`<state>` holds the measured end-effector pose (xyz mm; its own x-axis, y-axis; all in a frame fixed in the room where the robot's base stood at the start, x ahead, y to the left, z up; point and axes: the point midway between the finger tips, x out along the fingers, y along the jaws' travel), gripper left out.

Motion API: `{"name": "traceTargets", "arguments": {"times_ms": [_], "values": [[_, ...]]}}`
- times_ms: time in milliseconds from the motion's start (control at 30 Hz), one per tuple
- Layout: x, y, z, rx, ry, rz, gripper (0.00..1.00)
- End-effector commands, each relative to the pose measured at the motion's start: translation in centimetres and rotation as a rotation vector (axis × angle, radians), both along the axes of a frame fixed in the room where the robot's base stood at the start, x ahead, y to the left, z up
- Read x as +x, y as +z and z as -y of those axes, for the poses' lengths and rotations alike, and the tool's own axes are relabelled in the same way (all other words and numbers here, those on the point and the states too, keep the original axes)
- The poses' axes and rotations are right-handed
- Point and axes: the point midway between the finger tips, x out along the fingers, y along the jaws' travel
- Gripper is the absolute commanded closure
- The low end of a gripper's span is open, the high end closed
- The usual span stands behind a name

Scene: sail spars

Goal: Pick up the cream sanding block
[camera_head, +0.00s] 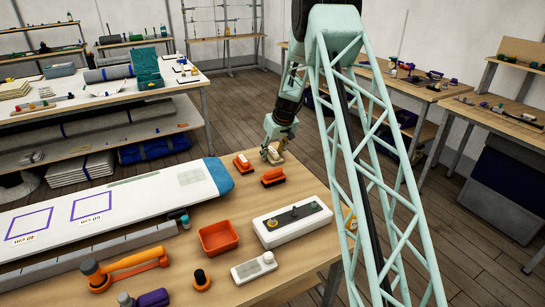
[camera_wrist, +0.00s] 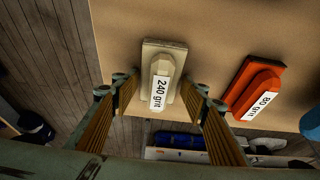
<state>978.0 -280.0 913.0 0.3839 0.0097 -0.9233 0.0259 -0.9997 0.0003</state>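The cream sanding block (camera_wrist: 158,60) lies on the table, its raised grip carrying a white label that reads "240 grit" in the wrist view. My gripper (camera_wrist: 160,86) is open, with one finger to each side of the block's near part. The right fingertip looks very close to the block's edge; I cannot tell whether it touches. In the head view my gripper (camera_head: 273,153) is low at the table's far corner, and the cream block is mostly hidden by the fingers there.
An orange sanding block (camera_wrist: 257,86), labelled "80 grit", lies to the right in the wrist view. In the head view orange blocks (camera_head: 243,162) (camera_head: 273,177) sit near my gripper. A white box with knobs (camera_head: 291,224) and an orange tray (camera_head: 218,236) stand nearer. The table edge is close.

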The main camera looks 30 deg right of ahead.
Motion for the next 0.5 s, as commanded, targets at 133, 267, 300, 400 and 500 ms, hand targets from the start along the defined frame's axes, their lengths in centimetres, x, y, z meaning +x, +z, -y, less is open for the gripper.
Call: {"name": "traceTargets", "arguments": {"times_ms": [133, 267, 300, 400, 500], "values": [[-0.09, -0.19, 0.06, 0.0, 0.0, -0.002, 0.75], [-0.1, -0.22, 0.08, 0.0, 0.0, -0.002, 0.78], [-0.11, -0.23, 0.08, 0.0, 0.0, -0.002, 0.78], [-0.13, -0.27, 0.1, 0.0, 0.0, -0.003, 0.78], [-0.16, -0.28, 0.11, 0.0, -0.001, -0.003, 0.79]]}}
